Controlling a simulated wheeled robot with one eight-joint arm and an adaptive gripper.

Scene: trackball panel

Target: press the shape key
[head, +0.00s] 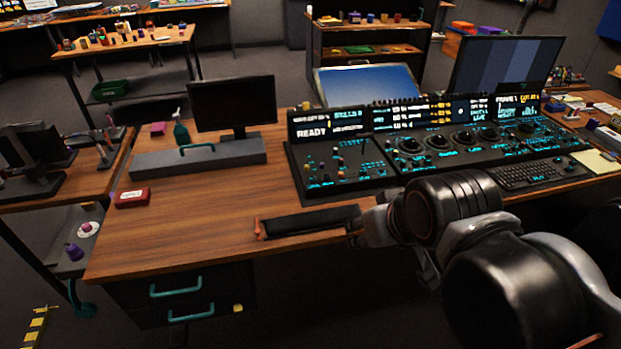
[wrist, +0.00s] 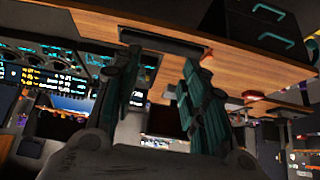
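The dark control panel (head: 440,145) stands on the right of the desk in the head view, with cyan-lit keys, several black trackballs and a row of lit displays. Its left section (head: 340,167) carries small knobs and keys under a READY display. I cannot tell which key is the shape key; the labels are too small. My gripper (wrist: 162,62) is open and empty in the wrist view, with two dark fingers apart. In the head view my arm reaches in from the lower right, in front of the panel. The panel also shows at the left of the wrist view (wrist: 50,78).
A dark bar (head: 310,220) with orange ends lies at the desk's front edge, near my gripper. A monitor (head: 232,104), grey riser (head: 197,157) and red box (head: 132,198) are left. The desk's left front is clear.

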